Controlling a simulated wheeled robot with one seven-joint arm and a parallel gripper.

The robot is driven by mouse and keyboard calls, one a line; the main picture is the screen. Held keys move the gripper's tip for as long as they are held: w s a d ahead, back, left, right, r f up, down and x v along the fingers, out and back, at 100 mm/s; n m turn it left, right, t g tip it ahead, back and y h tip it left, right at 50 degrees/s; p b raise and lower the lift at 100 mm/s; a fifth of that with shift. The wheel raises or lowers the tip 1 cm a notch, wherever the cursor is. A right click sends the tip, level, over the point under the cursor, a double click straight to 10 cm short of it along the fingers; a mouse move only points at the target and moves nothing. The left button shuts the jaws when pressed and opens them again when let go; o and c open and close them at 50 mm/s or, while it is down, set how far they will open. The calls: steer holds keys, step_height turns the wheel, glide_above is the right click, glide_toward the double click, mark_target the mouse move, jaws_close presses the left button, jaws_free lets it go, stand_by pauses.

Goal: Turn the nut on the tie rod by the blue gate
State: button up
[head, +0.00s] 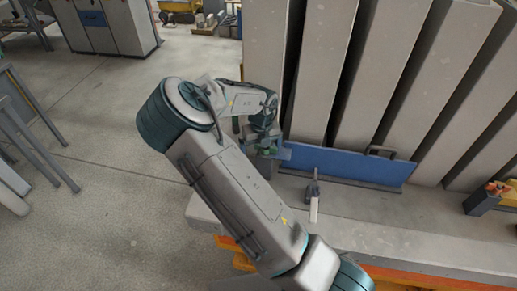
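The blue gate (350,168) is a long low blue panel with a dark handle, standing on the grey bed at the foot of several upright concrete panels. My gripper (268,150) is at the gate's left end, at the end of my arm, which reaches across the middle of the view. My wrist covers that spot, so I cannot make out the tie rod or its nut. The fingers are too small and hidden to tell whether they are open or shut, or whether they touch anything.
Tall grey panels (335,70) lean close together behind the gate. A small grey tool (314,195) stands on the bed in front of the gate. A dark holder (482,201) with orange-tipped items is at the right. The floor (110,165) at left is open, with metal stands beyond.

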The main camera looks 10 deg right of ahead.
steer(key=m, duration=0.3)
steer(key=d+m, duration=0.1)
steer(key=m, duration=0.1)
steer(key=s+m, duration=0.1)
steer(key=m, duration=0.2)
steer(key=shift+s+d+r+m+g, duration=0.1)
steer(key=shift+d+r+m+g, duration=0.05)
steer(key=shift+r+m+g, duration=0.15)
steer(key=shift+w+d+r+n+b, duration=0.2)
steer(key=shift+r+n+b, duration=0.15)
steer(key=shift+r, duration=0.2)
step_height(320, 180, up, 8)
steer(key=n+b, duration=0.2)
steer(key=n, duration=0.3)
step_height(320, 180, up, 4)
steer(key=n+b, duration=0.2)
steer(key=n, duration=0.1)
glide_above(266, 156)
steer(key=a, duration=0.2)
steer(key=shift+w+r, duration=0.1)
steer(key=shift+w, duration=0.2)
